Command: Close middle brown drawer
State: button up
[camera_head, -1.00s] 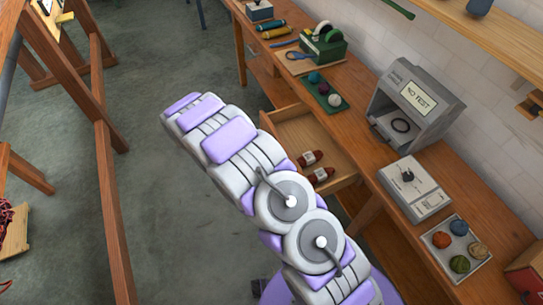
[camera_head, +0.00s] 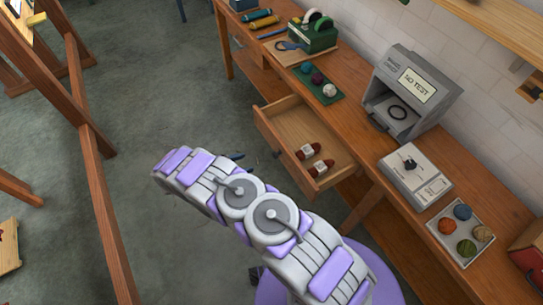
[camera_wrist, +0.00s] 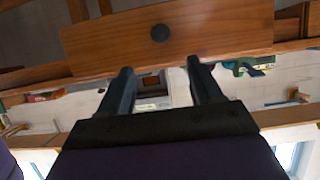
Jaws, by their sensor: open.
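The brown drawer (camera_head: 284,122) stands pulled out from the wooden workbench in the head view. Two dark red skeins with pale labels, one (camera_head: 308,151) beside the other (camera_head: 321,168), lie inside it. In the wrist view the wooden drawer front (camera_wrist: 105,45) with its round black knob (camera_wrist: 160,33) spans the top of the picture. My gripper (camera_wrist: 158,68) points at this front, its two dark fingers spread and empty, below the knob in the picture. Whether the fingertips touch the wood I cannot tell. In the head view my arm hides most of the gripper.
The workbench (camera_head: 360,142) carries a grey NO TEST booth (camera_head: 412,90), a white device (camera_head: 414,177), a tray (camera_head: 440,240) of wool balls and a green mat (camera_head: 303,76). A wooden frame (camera_head: 92,175) stands left. Grey floor (camera_head: 150,110) lies open between.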

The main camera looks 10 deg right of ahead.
jog(key=b+x, duration=0.2)
jog(key=x, duration=1.2)
jog(key=shift+f, duration=0.25)
jog(key=shift+w+d, duration=0.1)
jog(key=shift+w, duration=0.05)
jog(key=shift+c, duration=0.5)
grip_shut()
